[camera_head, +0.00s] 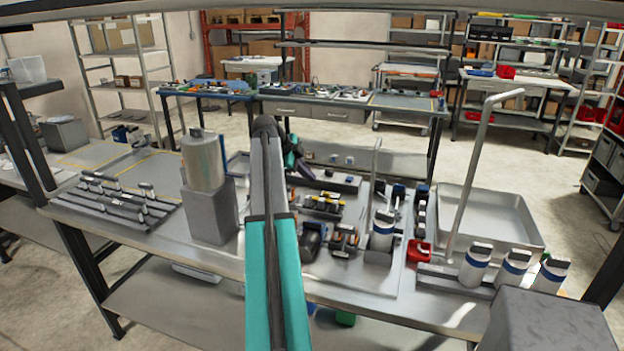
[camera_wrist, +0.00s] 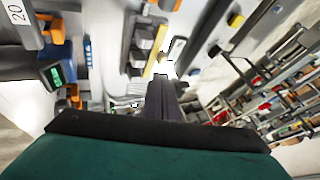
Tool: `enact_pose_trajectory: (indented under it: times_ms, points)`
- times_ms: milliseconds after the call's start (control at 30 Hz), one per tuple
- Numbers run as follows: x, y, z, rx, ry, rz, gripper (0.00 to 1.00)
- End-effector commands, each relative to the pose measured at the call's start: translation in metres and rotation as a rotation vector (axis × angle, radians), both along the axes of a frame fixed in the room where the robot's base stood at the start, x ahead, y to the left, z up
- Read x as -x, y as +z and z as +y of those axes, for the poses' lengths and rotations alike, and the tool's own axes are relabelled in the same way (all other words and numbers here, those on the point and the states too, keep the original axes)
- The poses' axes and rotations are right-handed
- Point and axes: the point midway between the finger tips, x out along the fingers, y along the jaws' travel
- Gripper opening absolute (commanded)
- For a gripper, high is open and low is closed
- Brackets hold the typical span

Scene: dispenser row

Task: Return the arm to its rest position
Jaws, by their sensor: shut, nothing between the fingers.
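My arm rises through the middle of the head view, with a teal lower link and a grey-black upper link. My gripper (camera_head: 303,168) shows partly behind the top of the arm, above the workbench (camera_head: 270,285). In the wrist view, my gripper's dark fingers (camera_wrist: 163,92) are together with nothing between them. The fingers are apart from the things on the bench below, as far as I can tell. The arm hides part of the bench and much of the gripper in the head view.
A metal cylinder on a grey block (camera_head: 211,212) stands left of the arm. A tall bent pole (camera_head: 470,175) and an empty metal tray (camera_head: 500,218) are at the right. Several white bottles (camera_head: 477,265) stand near the front right. A slotted rack (camera_head: 115,203) lies at the left.

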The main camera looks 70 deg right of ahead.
Motion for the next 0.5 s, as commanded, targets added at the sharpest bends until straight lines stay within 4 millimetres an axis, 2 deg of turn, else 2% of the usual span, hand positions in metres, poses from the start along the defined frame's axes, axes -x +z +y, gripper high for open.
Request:
enact_pose_trajectory:
  times_ms: [133,500]
  points:
    - [-0.0030,0.0064,0.0050,0.000,0.002,0.000,0.00]
    - [-0.0047,0.0066,0.0064,0.000,0.003,0.001,0.00]
